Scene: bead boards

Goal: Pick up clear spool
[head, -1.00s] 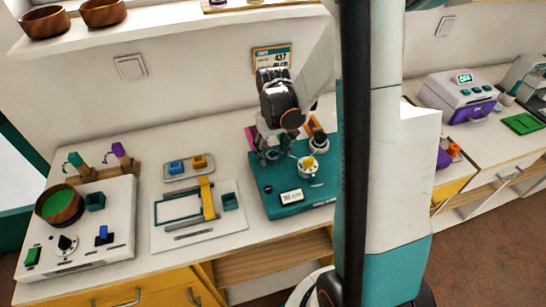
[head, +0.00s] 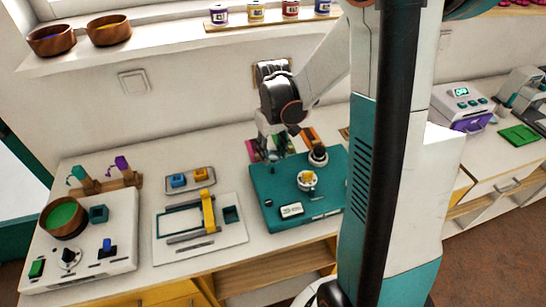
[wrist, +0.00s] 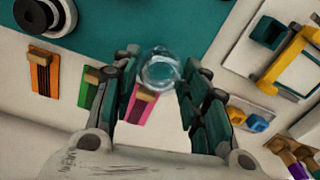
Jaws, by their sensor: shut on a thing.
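The clear spool (wrist: 159,70) shows in the wrist view as a see-through ring between the two fingertips of my gripper (wrist: 155,82). My gripper is shut on it. In the head view my gripper (head: 272,152) is over the back left part of the teal board, and the spool cannot be made out there. The wrist view looks down past the spool at the teal board's edge and the white table, so a gap under the spool seems likely but its height is unclear.
The teal board (head: 325,200) carries a white cup-like part with yellow (head: 306,180) and a dark round part (head: 318,155). A white board with a yellow bridge (head: 207,212) lies to its left. Orange, green and pink cards (wrist: 143,105) lie behind the board.

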